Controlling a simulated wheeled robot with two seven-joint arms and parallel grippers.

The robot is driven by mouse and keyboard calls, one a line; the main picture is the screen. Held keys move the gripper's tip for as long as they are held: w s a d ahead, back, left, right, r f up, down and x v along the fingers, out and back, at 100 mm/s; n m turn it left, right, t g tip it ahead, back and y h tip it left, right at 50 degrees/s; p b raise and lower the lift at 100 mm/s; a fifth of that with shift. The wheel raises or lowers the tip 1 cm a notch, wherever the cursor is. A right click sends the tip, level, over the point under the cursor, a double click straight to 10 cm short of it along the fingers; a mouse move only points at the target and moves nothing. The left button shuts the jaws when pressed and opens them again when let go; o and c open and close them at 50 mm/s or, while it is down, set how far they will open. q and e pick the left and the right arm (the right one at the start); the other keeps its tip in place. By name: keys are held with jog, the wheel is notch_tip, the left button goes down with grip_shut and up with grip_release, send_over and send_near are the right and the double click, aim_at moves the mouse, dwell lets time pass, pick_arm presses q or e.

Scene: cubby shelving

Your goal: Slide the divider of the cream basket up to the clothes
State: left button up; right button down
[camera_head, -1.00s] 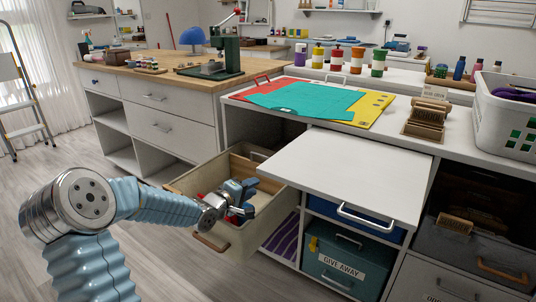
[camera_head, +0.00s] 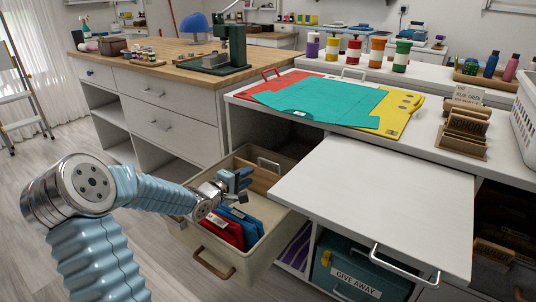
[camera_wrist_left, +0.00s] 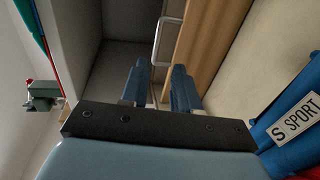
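The cream basket (camera_head: 252,268) is drawn out from its bay in the head view, with a brown handle on its front. Red clothes (camera_head: 222,230) and blue clothes (camera_head: 243,219) stand in its front part; the blue ones carry an "S SPORT" tag in the left wrist view (camera_wrist_left: 297,117). The wooden divider (camera_head: 262,181) crosses the basket behind them, with a pale metal handle (camera_wrist_left: 160,38). My left gripper (camera_head: 240,178) is above the basket, between clothes and divider handle. Its fingers are apart and empty, with the handle ahead of them. My right gripper is not in view.
A white pull-out board (camera_head: 375,200) juts out right of the basket at a higher level. A teal "GIVE AWAY" box (camera_head: 350,270) sits beneath it. Open floor lies at the left.

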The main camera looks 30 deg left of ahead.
aim_at(270, 162)
pick_arm(q)
jog(key=x, duration=1.4)
jog(key=shift+w+a+b, duration=0.35)
jog(key=shift+w, duration=0.05)
jog(key=shift+c, duration=0.4)
grip_shut()
